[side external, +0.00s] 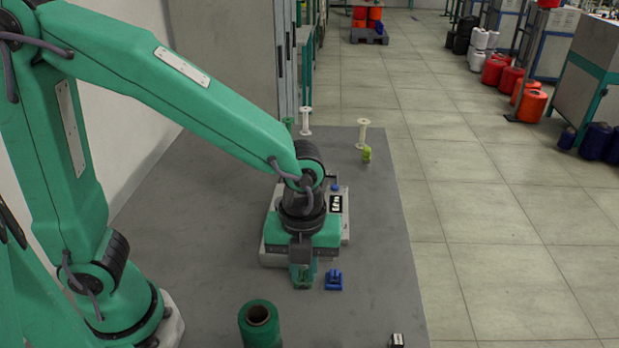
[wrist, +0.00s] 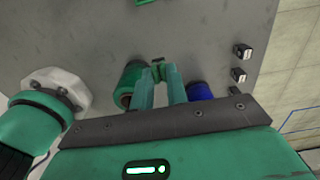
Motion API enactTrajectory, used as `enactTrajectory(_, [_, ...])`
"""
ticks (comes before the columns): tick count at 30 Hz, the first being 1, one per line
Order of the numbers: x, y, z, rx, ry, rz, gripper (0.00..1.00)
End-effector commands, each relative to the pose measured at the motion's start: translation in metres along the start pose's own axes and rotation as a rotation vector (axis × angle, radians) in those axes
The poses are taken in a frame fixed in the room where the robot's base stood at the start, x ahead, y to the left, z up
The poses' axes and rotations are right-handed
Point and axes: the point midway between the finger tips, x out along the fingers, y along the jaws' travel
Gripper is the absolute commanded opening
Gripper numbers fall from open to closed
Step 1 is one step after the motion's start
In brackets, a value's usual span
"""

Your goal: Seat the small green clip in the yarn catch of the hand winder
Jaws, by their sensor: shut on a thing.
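In the side external view my gripper (side external: 303,270) points down in front of the hand winder, low over the table. It is shut on the small green clip (side external: 303,284), which is mostly hidden by the fingers. In the wrist view a dark green bit of the clip (wrist: 158,62) shows between the fingertips. The hand winder (side external: 275,240) has a pale grey base, a small display and a blue knob. My gripper and wrist cover much of it. I cannot make out its yarn catch.
A green yarn cone (side external: 260,325) stands in front. Two white bobbins (side external: 306,121) and a yellow-green piece (side external: 367,154) stand at the back. A small black-and-white block (side external: 397,340) is near the front.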

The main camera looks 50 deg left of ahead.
Motion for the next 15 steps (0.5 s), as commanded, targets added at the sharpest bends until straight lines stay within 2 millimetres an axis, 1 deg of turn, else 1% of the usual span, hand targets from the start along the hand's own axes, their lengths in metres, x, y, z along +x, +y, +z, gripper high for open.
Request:
enactTrajectory(1, [0.002, -0.005, 0.01, -0.007, 0.0, 0.001, 0.0])
enactTrajectory(5, [0.006, -0.017, 0.038, -0.008, 0.001, 0.001, 0.0])
enactTrajectory(9, [0.014, -0.028, 0.076, -0.009, 0.001, 0.001, 0.0])
enactTrajectory(15, [0.027, -0.035, 0.129, -0.007, 0.001, 0.001, 0.0])
